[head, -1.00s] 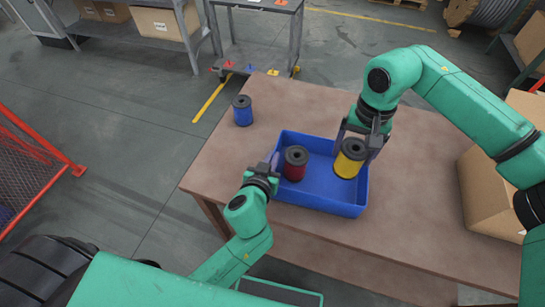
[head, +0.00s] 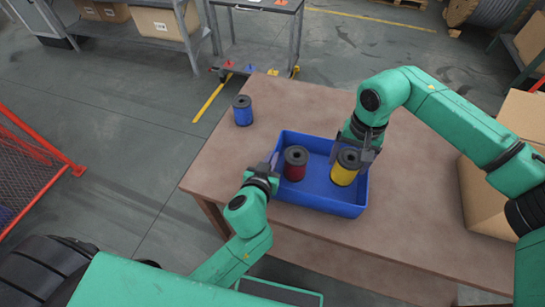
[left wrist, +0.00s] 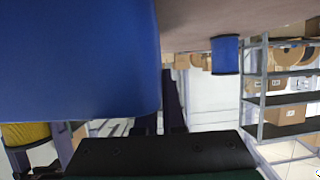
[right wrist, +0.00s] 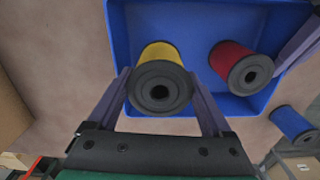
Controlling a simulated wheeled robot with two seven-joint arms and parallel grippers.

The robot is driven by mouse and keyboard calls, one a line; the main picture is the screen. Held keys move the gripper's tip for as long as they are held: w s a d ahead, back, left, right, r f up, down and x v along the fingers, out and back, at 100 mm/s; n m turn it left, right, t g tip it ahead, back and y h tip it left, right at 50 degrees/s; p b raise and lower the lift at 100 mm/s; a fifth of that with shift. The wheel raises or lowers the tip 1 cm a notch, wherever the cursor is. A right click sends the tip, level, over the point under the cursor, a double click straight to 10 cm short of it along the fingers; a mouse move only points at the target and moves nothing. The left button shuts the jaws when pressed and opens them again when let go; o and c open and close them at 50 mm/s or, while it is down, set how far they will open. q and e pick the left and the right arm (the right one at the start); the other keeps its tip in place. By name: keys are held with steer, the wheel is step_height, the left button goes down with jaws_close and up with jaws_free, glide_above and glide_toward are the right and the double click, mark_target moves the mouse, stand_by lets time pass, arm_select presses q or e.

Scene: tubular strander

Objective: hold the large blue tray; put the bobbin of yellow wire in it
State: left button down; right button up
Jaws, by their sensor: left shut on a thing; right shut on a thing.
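The large blue tray (head: 318,193) sits on the brown table in the head view. My left gripper (head: 268,170) is shut on the tray's left wall; the tray wall (left wrist: 75,60) fills much of the left wrist view. The bobbin of yellow wire (head: 344,172) is upright, low inside the right part of the tray. My right gripper (head: 358,150) is shut on it, with a finger on each side of the bobbin in the right wrist view (right wrist: 160,75). I cannot tell whether the bobbin touches the tray floor. A red bobbin (head: 295,164) stands in the tray to its left.
A blue bobbin (head: 242,111) stands on the table (head: 400,215) behind and left of the tray. A cardboard box (head: 484,200) is at the table's right side. The table behind the tray is clear.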

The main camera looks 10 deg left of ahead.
steer(key=shift+f, duration=2.45)
steer(key=o, duration=1.6)
steer(key=shift+c, duration=0.2)
arm_select(q)
steer(key=c, duration=0.9)
jaws_free()
steer(key=shift+c, duration=0.2)
arm_select(e)
step_height(320, 180, up, 12)
